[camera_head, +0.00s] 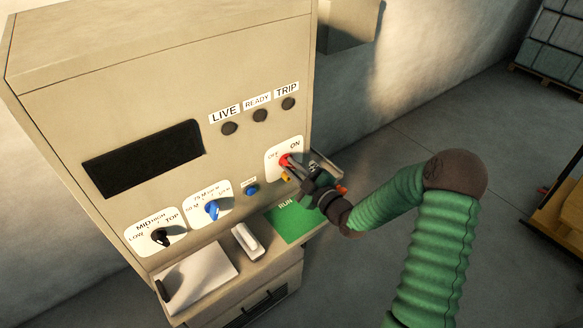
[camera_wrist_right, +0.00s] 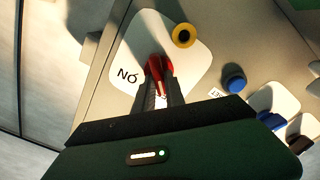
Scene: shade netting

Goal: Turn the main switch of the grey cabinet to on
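The main switch (camera_head: 285,159) is a red handle on a white plate (camera_head: 296,144) marked OFF and ON, at the right of the grey cabinet's (camera_head: 60,110) front. My right gripper (camera_head: 298,172) is at the switch, coming from the lower right. In the right wrist view its fingers (camera_wrist_right: 160,88) lie on both sides of the red handle (camera_wrist_right: 158,67) and look shut on it. The ON mark shows upside down beside it; the OFF mark is hidden there. Which mark the handle points to I cannot tell. My left gripper is out of view.
A yellow ring (camera_wrist_right: 184,36) sits beside the switch. A blue button (camera_head: 251,190), a blue knob (camera_head: 211,209) and a black knob (camera_head: 160,237) are to the left. A ledge below holds a white sheet (camera_head: 198,275) and a green RUN card (camera_head: 291,224). Three indicator lamps above look dark.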

